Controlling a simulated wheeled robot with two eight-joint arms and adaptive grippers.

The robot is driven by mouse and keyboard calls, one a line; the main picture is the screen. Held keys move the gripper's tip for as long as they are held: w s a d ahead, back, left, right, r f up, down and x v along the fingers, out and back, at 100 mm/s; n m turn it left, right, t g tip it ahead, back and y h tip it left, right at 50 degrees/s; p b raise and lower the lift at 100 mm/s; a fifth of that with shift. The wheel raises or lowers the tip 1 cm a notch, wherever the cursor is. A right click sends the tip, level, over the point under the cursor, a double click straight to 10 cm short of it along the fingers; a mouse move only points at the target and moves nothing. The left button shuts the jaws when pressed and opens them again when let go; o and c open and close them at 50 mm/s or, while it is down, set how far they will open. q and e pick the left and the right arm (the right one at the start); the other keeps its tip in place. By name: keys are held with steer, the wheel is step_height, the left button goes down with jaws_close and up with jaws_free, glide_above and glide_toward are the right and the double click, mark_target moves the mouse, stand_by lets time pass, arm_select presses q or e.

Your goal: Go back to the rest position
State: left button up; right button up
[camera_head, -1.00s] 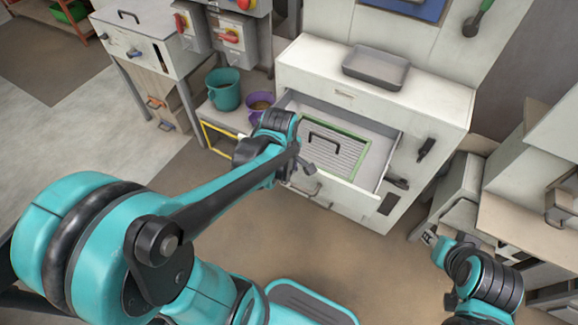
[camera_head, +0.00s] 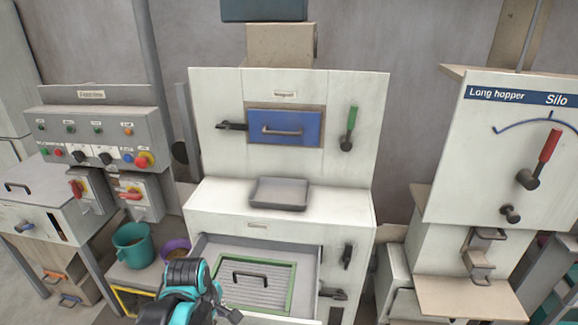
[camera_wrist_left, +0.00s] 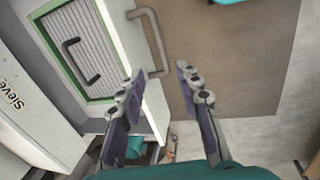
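My left gripper (camera_wrist_left: 160,112) is open and empty in the left wrist view, its two fingers well apart beside the drawer's front handle (camera_wrist_left: 148,40). In the head view my left arm (camera_head: 182,292) shows at the bottom, in front of the open drawer; its fingers are hard to make out there. The drawer (camera_head: 305,258) holds a green-framed sieve (camera_head: 258,292) with a black handle, which also shows in the left wrist view (camera_wrist_left: 88,50). My right gripper is outside the current views.
A grey tray (camera_head: 279,193) lies on the white cabinet top. A teal bucket (camera_head: 133,243) and a purple bowl (camera_head: 176,250) stand left of the drawer. The Long hopper Silo machine (camera_head: 510,150) stands at the right, a control panel (camera_head: 100,135) at the left.

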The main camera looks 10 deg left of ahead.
arm_select(q)
steer(key=s+d+r+m+t, duration=0.4)
steer(key=s+m, duration=0.1)
steer(key=m, duration=1.2)
steer(key=shift+d+r+t, duration=0.25)
steer(key=shift+d+t, duration=0.05)
steer(key=shift+t, duration=0.1)
